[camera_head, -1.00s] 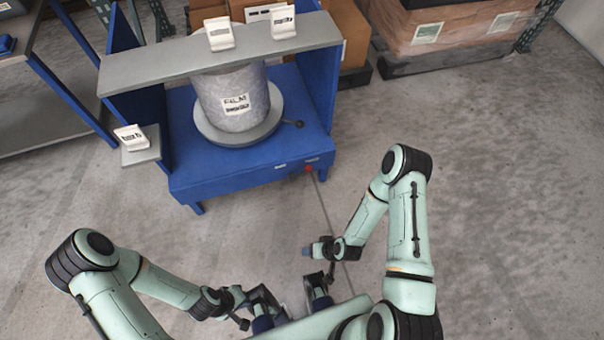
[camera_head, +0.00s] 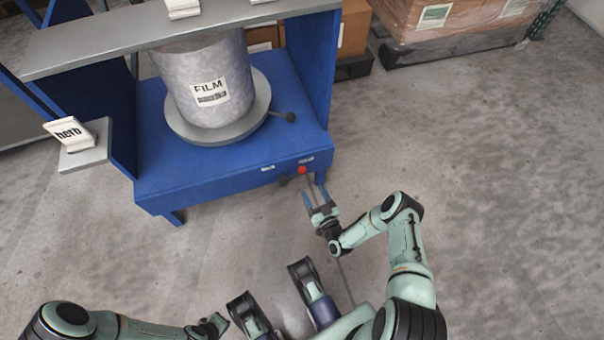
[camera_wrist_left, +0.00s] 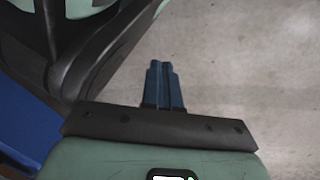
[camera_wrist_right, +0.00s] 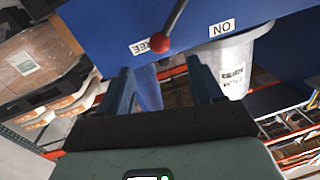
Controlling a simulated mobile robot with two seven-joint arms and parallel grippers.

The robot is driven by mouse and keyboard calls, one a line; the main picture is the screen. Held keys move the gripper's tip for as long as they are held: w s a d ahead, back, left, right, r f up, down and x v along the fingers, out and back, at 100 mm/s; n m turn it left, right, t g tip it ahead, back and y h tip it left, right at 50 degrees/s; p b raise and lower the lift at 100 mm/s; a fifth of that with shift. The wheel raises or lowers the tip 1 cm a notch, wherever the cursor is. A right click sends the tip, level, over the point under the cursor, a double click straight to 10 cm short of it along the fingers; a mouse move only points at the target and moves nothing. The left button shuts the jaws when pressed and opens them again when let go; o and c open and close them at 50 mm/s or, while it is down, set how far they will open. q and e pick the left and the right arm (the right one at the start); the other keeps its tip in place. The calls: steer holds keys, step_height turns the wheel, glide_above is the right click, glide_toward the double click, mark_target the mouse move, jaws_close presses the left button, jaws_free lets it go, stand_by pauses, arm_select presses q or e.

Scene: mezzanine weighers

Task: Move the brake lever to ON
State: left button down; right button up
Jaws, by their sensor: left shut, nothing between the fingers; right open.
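The brake lever's red ball knob (camera_head: 303,170) is at the blue stand's front face, by the right-hand label in the head view. In the right wrist view the red knob (camera_wrist_right: 156,42) ends a grey rod and sits by the upside-down FREE label (camera_wrist_right: 150,44). The ON label (camera_wrist_right: 222,28) is to its right there, apart from the knob. My right gripper (camera_head: 314,195) is open just short of the knob. The knob appears between its fingertips (camera_wrist_right: 160,66) in the right wrist view, with no contact visible. My left gripper (camera_wrist_left: 163,66) is shut and empty, low over the floor.
The blue stand (camera_head: 220,178) holds a film roll (camera_head: 208,85) on a round grey plate (camera_head: 250,125). A black-knobbed rod (camera_head: 290,117) sticks out beside the plate. A small shelf (camera_head: 84,160) juts out at left. Wrapped boxes (camera_head: 455,20) stand at the back right. Floor at right is clear.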

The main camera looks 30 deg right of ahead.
mark_target(304, 172)
arm_select(q)
steer(key=s+f+g+b, duration=0.2)
steer(key=s+f+b, duration=0.1)
steer(key=s, duration=0.3)
steer(key=shift+s+a+f, duration=0.25)
steer(key=shift+a+f, duration=0.1)
steer(key=shift+a, duration=0.05)
arm_select(e)
steer(key=w, duration=0.6)
steer(key=w+d, duration=0.1)
steer(key=w, duration=0.2)
steer(key=shift+w+d, duration=0.1)
steer(key=shift+w, duration=0.25)
